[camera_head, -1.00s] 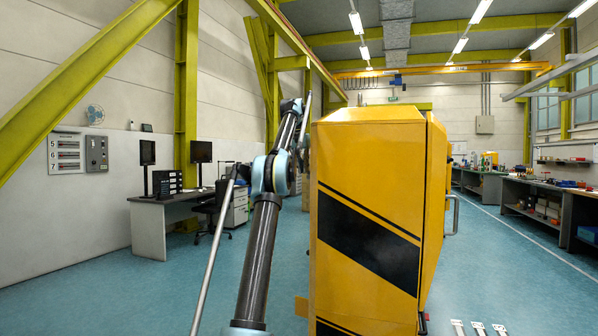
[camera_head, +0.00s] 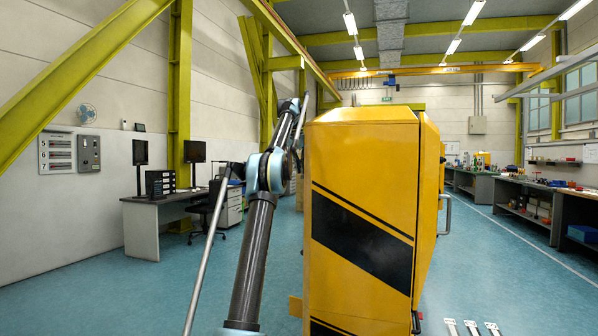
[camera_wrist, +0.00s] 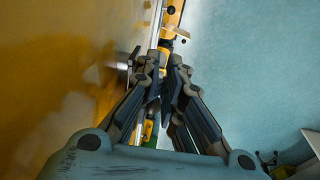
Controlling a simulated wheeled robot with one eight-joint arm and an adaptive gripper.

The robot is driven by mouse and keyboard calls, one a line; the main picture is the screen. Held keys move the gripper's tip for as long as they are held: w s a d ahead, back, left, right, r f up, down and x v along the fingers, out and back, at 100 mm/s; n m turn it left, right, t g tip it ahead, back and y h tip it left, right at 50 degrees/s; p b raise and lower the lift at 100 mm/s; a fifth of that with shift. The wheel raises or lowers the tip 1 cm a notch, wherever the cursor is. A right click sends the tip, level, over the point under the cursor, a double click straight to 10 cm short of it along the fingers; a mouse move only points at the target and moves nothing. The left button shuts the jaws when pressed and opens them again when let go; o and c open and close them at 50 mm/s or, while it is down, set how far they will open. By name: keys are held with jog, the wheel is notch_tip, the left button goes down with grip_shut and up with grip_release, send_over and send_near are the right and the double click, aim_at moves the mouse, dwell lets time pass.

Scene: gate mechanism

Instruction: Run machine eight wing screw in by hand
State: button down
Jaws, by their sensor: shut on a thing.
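A tall yellow machine cabinet (camera_head: 372,215) with a black slanted stripe stands in the middle of the head view. My arm reaches up along its left side, and its far end is hidden behind the cabinet there. In the wrist view my gripper (camera_wrist: 168,68) has its fingers closed together beside a yellow machine face (camera_wrist: 60,85). The wing screw cannot be made out clearly; what sits between the fingertips is mostly hidden by them. A yellow bar (camera_wrist: 173,14) with dark knobs and a pale metal piece shows just beyond the fingertips.
The yellow face lies close on the gripper's left; blue floor (camera_wrist: 250,70) is open on its right. In the head view a desk (camera_head: 160,215) and chair stand left, workbenches (camera_head: 530,205) right. Several pale flat pieces (camera_head: 470,327) lie at the bottom right.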

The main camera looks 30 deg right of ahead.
jog(key=shift+s+d, duration=0.2)
jog(key=c, duration=2.2)
grip_release()
jog(key=shift+o, duration=0.2)
jog(key=shift+w+a, duration=1.2)
jog(key=shift+w, duration=0.25)
jog(key=o, duration=0.6)
jog(key=shift+o, duration=0.2)
jog(key=shift+r, duration=0.1)
